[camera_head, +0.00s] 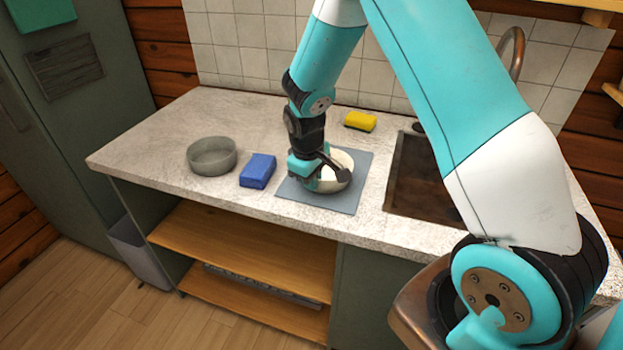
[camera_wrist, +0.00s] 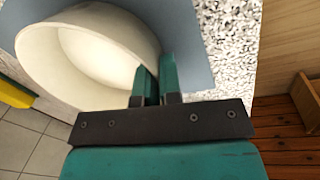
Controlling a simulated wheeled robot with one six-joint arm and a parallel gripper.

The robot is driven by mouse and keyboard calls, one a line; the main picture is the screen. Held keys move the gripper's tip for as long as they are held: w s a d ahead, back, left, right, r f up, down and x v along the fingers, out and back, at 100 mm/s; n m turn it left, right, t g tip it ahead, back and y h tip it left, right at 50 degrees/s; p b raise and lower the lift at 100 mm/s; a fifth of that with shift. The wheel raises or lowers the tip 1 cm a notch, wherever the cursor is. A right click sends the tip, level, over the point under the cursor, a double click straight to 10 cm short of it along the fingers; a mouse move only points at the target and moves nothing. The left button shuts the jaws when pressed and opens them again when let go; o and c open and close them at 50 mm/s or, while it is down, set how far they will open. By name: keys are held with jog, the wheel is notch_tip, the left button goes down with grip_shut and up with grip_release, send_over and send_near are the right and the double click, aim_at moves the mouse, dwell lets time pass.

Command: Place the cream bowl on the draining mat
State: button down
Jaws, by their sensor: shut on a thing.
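The cream bowl (camera_head: 338,163) is over the blue-grey draining mat (camera_head: 352,199) on the counter. It looks upright in the head view; I cannot tell for certain whether its base touches the mat. My gripper (camera_head: 319,172) is shut on the near left part of its rim. In the wrist view my gripper (camera_wrist: 156,82) has its two fingers on either side of the wall of the bowl (camera_wrist: 92,55), and the mat (camera_wrist: 190,35) shows beyond. My wrist and fingers hide part of the bowl in the head view.
A blue block (camera_head: 258,171) lies just left of the mat, and a grey bowl (camera_head: 212,157) stands farther left. A yellow sponge (camera_head: 360,121) lies behind the mat. A dark sink (camera_head: 420,180) is to the right, with a copper tap (camera_head: 515,50).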

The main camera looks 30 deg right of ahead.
jog(key=shift+f, duration=0.15)
jog(key=c, duration=1.3)
grip_release()
notch_tip(320, 180, up, 12)
jog(key=a+f+b, duration=0.1)
jog(key=a+b, duration=0.1)
jog(key=s+a+r+n+y, duration=0.1)
jog(key=s+a+r+y, duration=0.1)
jog(key=s+a, duration=0.3)
jog(key=s+a+r+y, duration=0.1)
jog(key=s+a+r, duration=0.3)
jog(key=s, duration=0.8)
jog(key=s+a+r+n+y, duration=0.1)
jog(key=s+a+r+y, duration=0.1)
jog(key=s+a+r, duration=0.2)
jog(key=s+a, duration=0.2)
jog(key=s, duration=0.2)
jog(key=shift+s+a+n+g+y, duration=0.2)
jog(key=shift+a+n+g+y, duration=0.1)
